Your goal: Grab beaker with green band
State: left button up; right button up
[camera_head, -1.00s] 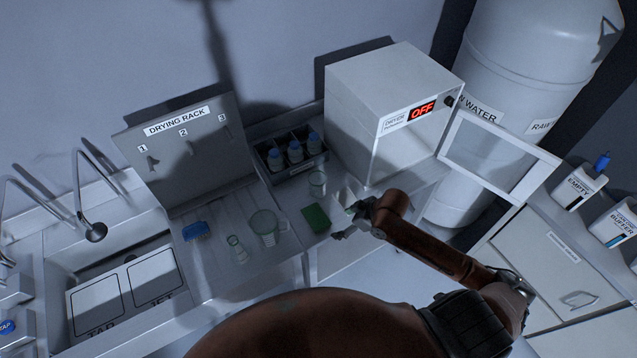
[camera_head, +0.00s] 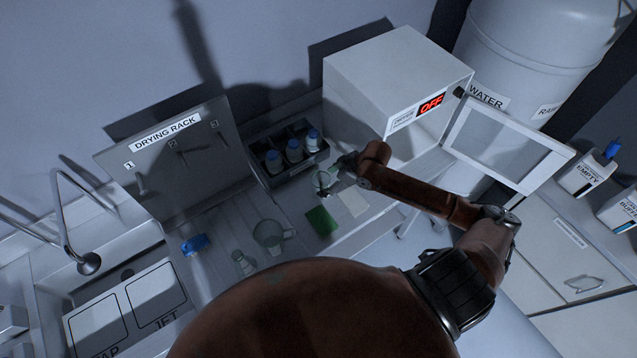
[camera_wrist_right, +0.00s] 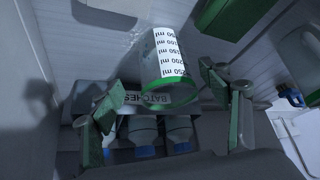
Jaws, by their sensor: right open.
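The beaker with the green band (camera_wrist_right: 164,62) is clear glass with a white millilitre scale and a green ring at one end. In the head view the small glass beaker (camera_head: 321,183) stands on the counter, partly covered by my gripper. My right gripper (camera_head: 335,174) is open at the beaker; in the wrist view its two fingers (camera_wrist_right: 158,95) spread to either side of the beaker's green-ringed end. I cannot tell whether either finger touches the glass. My left gripper is not in view.
A rack of blue-capped bottles (camera_head: 294,151) stands just behind the beaker. A green pad (camera_head: 321,221) and a white pad (camera_head: 353,202) lie in front. A larger beaker (camera_head: 270,235) and a flask (camera_head: 243,262) stand to the left. The dryer (camera_head: 375,75) stands right with its door (camera_head: 505,148) open.

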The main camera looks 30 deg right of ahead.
jog(key=shift+a+f, duration=0.1)
jog(key=shift+f, duration=0.3)
jog(key=p+x, duration=0.1)
jog(key=x, duration=0.3)
jog(key=shift+s+a+f, duration=0.1)
jog(key=shift+a+f, duration=0.05)
jog(key=shift+f, duration=0.35)
jog(key=shift+a, duration=0.1)
jog(key=c, duration=0.5)
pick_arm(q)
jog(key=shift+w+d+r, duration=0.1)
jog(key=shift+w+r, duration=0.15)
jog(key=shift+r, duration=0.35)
pick_arm(e)
jog(key=c, duration=0.8)
